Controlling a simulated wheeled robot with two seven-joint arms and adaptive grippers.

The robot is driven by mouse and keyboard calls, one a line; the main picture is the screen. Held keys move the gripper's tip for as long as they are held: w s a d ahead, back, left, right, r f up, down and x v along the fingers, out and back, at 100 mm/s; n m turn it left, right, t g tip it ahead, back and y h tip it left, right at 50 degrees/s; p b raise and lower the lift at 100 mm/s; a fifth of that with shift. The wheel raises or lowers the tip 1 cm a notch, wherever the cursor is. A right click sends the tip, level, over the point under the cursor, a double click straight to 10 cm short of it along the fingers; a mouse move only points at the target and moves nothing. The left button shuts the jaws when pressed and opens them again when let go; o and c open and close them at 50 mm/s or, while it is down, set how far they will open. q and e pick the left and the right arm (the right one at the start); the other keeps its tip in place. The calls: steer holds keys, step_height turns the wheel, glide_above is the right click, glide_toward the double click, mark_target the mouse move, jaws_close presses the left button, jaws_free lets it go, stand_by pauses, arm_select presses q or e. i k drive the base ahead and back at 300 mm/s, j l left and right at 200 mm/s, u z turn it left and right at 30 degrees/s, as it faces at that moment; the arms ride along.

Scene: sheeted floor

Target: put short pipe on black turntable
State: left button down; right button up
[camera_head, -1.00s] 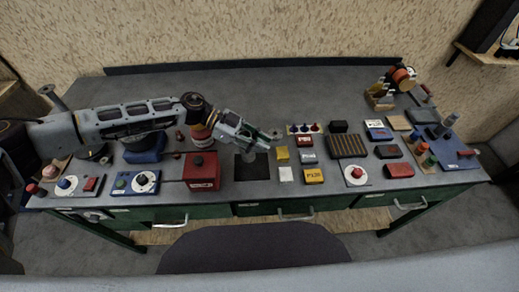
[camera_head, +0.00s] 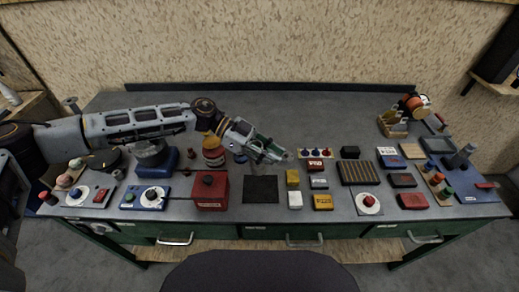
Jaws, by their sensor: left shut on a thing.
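My left arm reaches in from the left over the bench, and my left gripper (camera_head: 272,153) is shut on a small greyish thing above the middle of the bench. The fingers mostly hide this thing, so I cannot tell for sure that it is the short pipe. My right gripper is not in view.
A black square mat (camera_head: 261,189) lies bare in front of the gripper. A red box (camera_head: 211,192) and a stack of coloured rings (camera_head: 213,152) stand to its left. Small boxes fill the right side. A blue board (camera_head: 470,184) lies far right. The back of the bench is mostly clear.

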mark_target(103, 157)
steer(key=k, duration=1)
